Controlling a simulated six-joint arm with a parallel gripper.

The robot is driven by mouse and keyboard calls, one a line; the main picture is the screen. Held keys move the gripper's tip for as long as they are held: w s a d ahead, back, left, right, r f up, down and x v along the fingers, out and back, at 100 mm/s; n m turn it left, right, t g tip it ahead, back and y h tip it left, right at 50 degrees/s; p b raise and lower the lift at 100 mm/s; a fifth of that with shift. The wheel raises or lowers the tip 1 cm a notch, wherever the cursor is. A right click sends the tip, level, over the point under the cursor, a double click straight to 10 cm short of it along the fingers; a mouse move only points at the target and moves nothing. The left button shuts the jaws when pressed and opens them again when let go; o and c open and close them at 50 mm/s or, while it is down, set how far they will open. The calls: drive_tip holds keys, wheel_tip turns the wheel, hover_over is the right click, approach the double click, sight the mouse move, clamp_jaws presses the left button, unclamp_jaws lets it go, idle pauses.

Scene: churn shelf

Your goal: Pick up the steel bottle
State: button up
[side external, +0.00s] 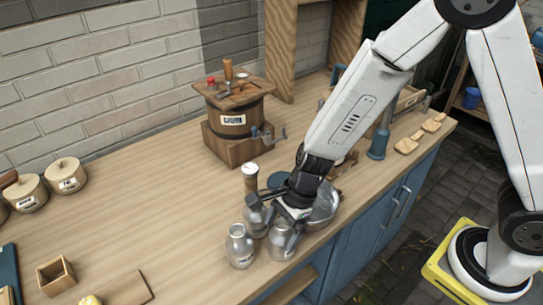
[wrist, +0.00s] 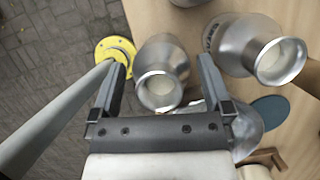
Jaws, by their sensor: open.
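Several steel bottles stand close together near the counter's front edge. In the side view one (side external: 239,248) is at the front left, one (side external: 281,243) is right of it under my gripper (side external: 279,214), and another (side external: 256,218) is behind, partly hidden by the gripper. In the wrist view my gripper (wrist: 162,62) is open and points down. A steel bottle (wrist: 165,55) shows between its two fingers, its round pale mouth facing the camera. I cannot tell whether either finger touches it. A second bottle (wrist: 244,40) stands to the right, outside the fingers.
A steel bowl (side external: 327,205) sits right behind the gripper. A wooden-topped container (side external: 250,177) stands behind the bottles. A wooden churn (side external: 233,120) with a crank is farther back. Lidded canisters (side external: 67,175) stand at left. The counter's (side external: 150,190) left middle is clear.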

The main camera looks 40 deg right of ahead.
drive_tip(key=shift+a+f, duration=0.25)
drive_tip(key=shift+f, duration=0.4)
drive_tip(key=shift+c, duration=0.2)
drive_tip(key=c, duration=1.3)
drive_tip(key=shift+r, duration=0.15)
wheel_tip(320, 180, up, 10)
idle(0.5)
